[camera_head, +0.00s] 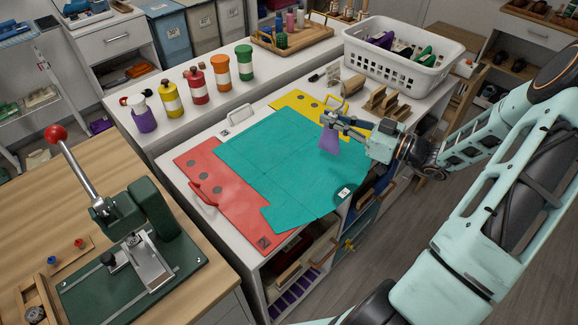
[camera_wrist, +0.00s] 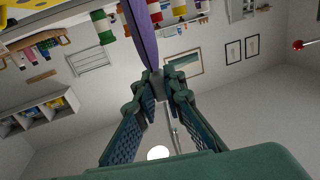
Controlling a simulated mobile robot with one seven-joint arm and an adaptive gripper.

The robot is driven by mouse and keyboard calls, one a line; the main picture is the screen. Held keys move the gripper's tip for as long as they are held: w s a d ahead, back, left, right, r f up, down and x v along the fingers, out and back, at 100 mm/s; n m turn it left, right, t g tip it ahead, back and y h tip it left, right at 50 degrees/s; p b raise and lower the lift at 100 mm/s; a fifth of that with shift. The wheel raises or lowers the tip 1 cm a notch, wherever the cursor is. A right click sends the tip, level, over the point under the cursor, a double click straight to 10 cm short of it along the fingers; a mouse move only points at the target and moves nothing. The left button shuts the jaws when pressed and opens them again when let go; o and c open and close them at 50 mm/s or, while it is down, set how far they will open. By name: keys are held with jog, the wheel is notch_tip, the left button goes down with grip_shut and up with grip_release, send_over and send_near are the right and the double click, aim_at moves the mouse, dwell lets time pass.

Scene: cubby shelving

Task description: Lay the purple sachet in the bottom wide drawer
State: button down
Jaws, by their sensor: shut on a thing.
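My gripper (camera_head: 331,121) is shut on the purple sachet (camera_head: 329,142), which hangs from the fingertips above the right part of the teal sheet on the white worktop. In the wrist view the sachet (camera_wrist: 141,35) is a narrow purple strip seen edge-on at the closed fingertips (camera_wrist: 163,77). The white unit under the worktop has open compartments (camera_head: 300,268) at its front, with purple slotted contents in the lowest visible one. I cannot tell which of these is the bottom wide drawer; much of the front is cut off or hidden.
The teal sheet (camera_head: 270,155) lies over a red board (camera_head: 215,195) and a yellow board (camera_head: 297,102). A white basket (camera_head: 405,72) and wooden stands (camera_head: 381,104) are at the back right. Several colored bottles (camera_head: 195,84) stand behind. A green lever press (camera_head: 130,240) is at left.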

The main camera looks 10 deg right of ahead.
jog(key=w+d+r+m+t+h+b, duration=0.1)
jog(key=w+d+r+h+b, duration=0.2)
jog(key=d+b, duration=0.4)
jog(key=w+d+r+m+t+b, duration=0.2)
jog(key=d+r+b, duration=0.3)
jog(key=b, duration=0.4)
jog(key=w+a+f, duration=0.2)
jog(key=w+f, duration=0.4)
jog(key=w+a+f, duration=0.2)
jog(key=w+f, duration=0.4)
jog(key=f, duration=0.1)
jog(key=shift+w+a+f, duration=0.15)
jog(key=shift+w+a, duration=0.15)
jog(key=shift+w, duration=0.05)
jog(key=shift+f+b, duration=0.2)
jog(key=shift+b, duration=0.35)
jog(key=c, duration=2)
grip_release()
jog(key=shift+r+p, duration=0.2)
jog(key=shift+p, duration=0.15)
